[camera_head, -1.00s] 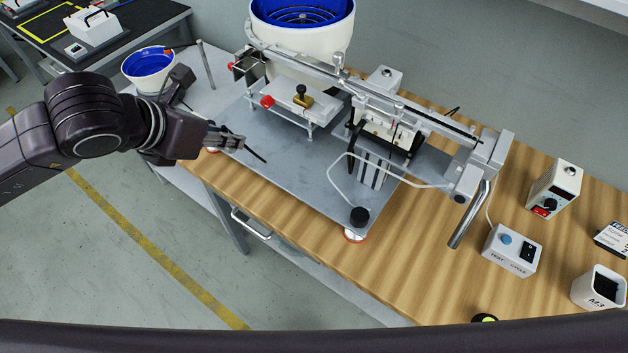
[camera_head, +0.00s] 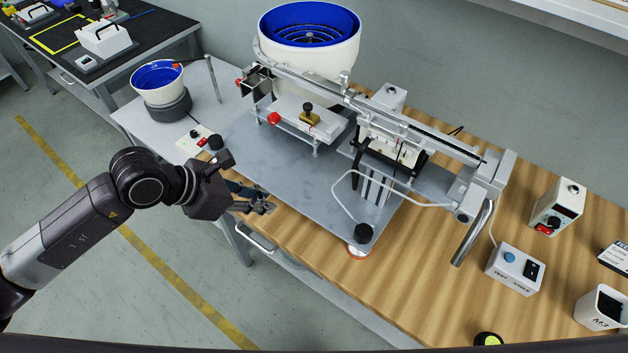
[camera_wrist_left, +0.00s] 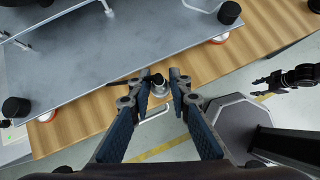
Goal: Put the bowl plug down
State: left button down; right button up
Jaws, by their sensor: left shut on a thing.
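My left gripper (camera_head: 268,206) is at the near left edge of the grey machine plate (camera_head: 250,165), above the front edge of the wooden table. In the left wrist view its fingertips (camera_wrist_left: 159,82) are closed on a small dark and grey piece, the bowl plug (camera_wrist_left: 157,80), with a thin black part sticking out to the left. The plug is mostly hidden by the fingers in the head view.
A small blue-lined bowl (camera_head: 157,80) stands on the side table at the left, with a control box (camera_head: 196,142) in front. A large blue-lined bowl (camera_head: 310,55) and rail stand behind the plate. Bare wood lies right of the plate (camera_head: 400,270).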

pick_arm(q)
jog(key=w+d, duration=0.2)
jog(key=d, duration=0.1)
jog(key=w+d, duration=0.2)
jog(key=d, duration=0.2)
jog(key=w+d+p, duration=0.1)
jog(key=w+d, duration=0.2)
jog(key=d, duration=0.1)
jog(key=shift+d+f, duration=0.1)
jog(key=shift+d, duration=0.05)
notch_tip(320, 180, down, 4)
jog(key=shift+r+b, duration=0.25)
jog(key=shift+b, duration=0.75)
jog(key=shift+r, duration=0.1)
jog(key=shift+f+b, duration=0.55)
jog(key=shift+f, duration=0.05)
jog(key=c, duration=1.8)
grip_release()
jog(key=shift+r, duration=0.1)
